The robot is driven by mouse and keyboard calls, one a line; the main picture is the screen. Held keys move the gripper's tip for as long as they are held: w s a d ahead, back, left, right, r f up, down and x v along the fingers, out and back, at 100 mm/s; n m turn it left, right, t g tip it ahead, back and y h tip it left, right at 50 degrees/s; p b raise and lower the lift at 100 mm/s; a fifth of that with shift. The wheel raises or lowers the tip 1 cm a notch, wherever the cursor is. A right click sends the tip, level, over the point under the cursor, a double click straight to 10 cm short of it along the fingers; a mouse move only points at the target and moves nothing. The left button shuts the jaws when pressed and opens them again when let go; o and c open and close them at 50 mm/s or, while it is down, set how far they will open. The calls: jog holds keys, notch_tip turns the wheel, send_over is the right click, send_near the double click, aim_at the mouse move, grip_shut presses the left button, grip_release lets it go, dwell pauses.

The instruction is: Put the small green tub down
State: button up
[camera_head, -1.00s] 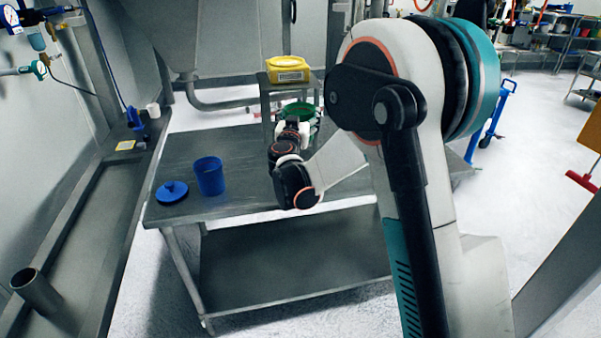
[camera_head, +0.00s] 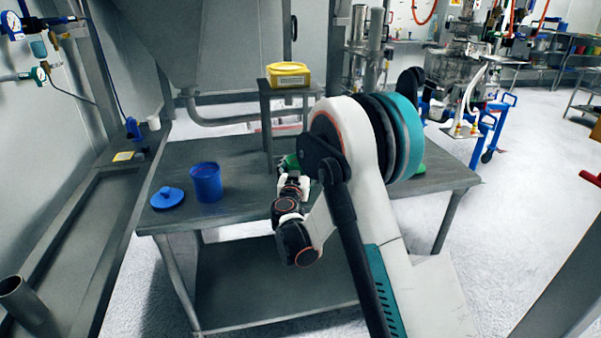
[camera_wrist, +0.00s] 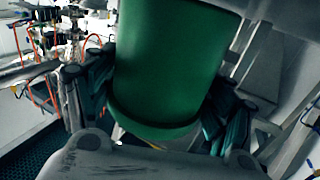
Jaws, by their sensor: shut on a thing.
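The small green tub (camera_wrist: 165,65) fills the middle of the wrist view, between the two fingers of my gripper (camera_wrist: 160,105), which is shut on it. In the head view only a bit of green, likely this tub (camera_head: 290,161), shows just beyond my gripper (camera_head: 293,178), over the grey metal table (camera_head: 240,228). My arm hides most of the tub there, so I cannot tell whether it touches the table. Another green piece (camera_head: 419,172) shows at the right of my arm, over the table's right part; what it is stays unclear.
A narrow stand (camera_head: 265,120) on the table bears a yellow tub (camera_head: 288,76). A blue container (camera_head: 206,183) and a blue lid (camera_head: 167,198) stand at the table's left. A large hopper (camera_head: 200,45) hangs behind. Bare tabletop shows between the blue container and my gripper.

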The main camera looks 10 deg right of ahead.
jog(key=shift+f, duration=0.25)
jog(key=o, duration=1.3)
jog(key=shift+o, duration=0.2)
